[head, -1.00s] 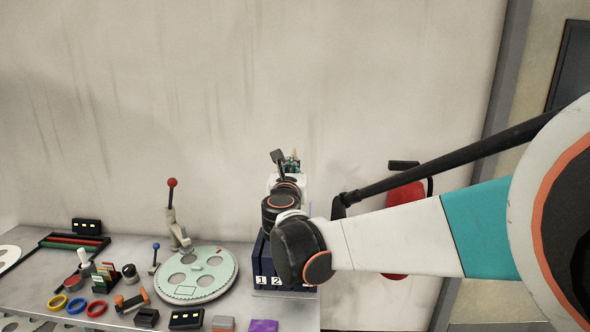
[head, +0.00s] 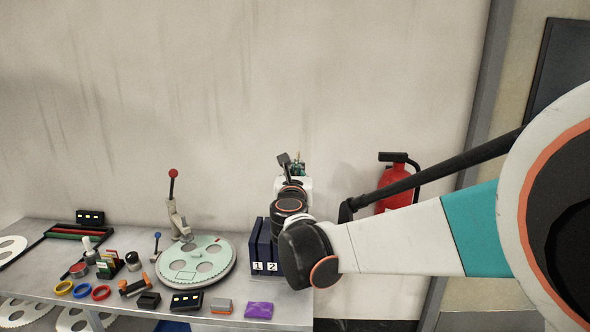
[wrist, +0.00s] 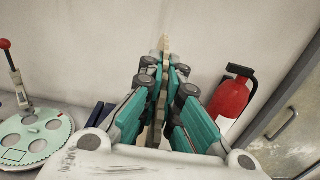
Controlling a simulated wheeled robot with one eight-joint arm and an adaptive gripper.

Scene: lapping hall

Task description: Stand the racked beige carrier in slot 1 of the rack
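The beige carrier (wrist: 165,46) shows edge-on in the wrist view as a thin upright strip between the teal fingers of my gripper (wrist: 162,92), which look closed on it. In the head view my gripper (head: 294,168) is small and mostly hidden behind my own wrist, and I cannot make out the carrier there. The dark blue rack (head: 257,240) stands at the right end of the bench, with labels 1 and 2 showing. Its right part is hidden behind my arm. A bit of the rack shows left of my gripper in the wrist view (wrist: 101,115).
A pale green toothed disc (head: 196,262) with a lever lies left of the rack. A purple packet (head: 258,310), coloured rings and several small items crowd the bench (head: 225,300). A red fire extinguisher (head: 397,185) hangs on the wall to the right.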

